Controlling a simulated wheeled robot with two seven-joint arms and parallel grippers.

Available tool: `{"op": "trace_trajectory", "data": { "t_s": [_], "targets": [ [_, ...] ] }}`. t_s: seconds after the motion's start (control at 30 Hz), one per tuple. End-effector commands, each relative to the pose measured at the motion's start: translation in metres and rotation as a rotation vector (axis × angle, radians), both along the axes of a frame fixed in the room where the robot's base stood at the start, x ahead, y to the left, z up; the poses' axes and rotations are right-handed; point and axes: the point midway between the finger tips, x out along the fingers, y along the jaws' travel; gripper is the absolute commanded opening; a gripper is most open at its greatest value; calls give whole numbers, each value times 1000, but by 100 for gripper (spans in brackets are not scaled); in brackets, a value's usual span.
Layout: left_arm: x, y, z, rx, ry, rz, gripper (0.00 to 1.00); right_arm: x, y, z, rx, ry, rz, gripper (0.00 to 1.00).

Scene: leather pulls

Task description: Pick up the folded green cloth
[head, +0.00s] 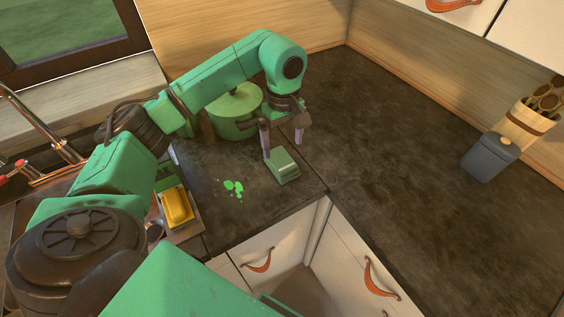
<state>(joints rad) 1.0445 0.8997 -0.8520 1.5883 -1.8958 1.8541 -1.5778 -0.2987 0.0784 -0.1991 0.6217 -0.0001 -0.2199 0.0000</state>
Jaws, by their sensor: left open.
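The folded green cloth (284,168) lies on the dark countertop as a small pale green block with a stacked, layered edge. It is near the inner corner of the counter, close to the front edge. My left gripper (282,145) is open and points down at the cloth. One finger is in front of the cloth's left side and the other is by its upper right. I cannot tell whether the fingers touch it. My right gripper is not in view.
A green lidded pot (236,112) stands just behind my left gripper. Bright green splotches (234,188) mark the counter left of the cloth. A yellow sponge (177,206) sits by the sink. A grey lidded jar (489,157) is at right. The right counter's middle is clear.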

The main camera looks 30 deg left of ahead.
Motion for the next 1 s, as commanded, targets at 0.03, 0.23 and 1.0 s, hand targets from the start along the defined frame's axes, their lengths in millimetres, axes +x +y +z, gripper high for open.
{"op": "trace_trajectory", "data": {
  "t_s": [0.03, 0.23, 1.0],
  "targets": [
    [-1, 0, -4, 0, 2, 0, 100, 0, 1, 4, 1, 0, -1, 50],
    [-2, 2, -31, 1, 8, 2, 100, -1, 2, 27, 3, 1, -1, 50],
    [0, 2, -61, 0, -1, 1, 26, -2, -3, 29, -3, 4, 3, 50]
  ]
}}
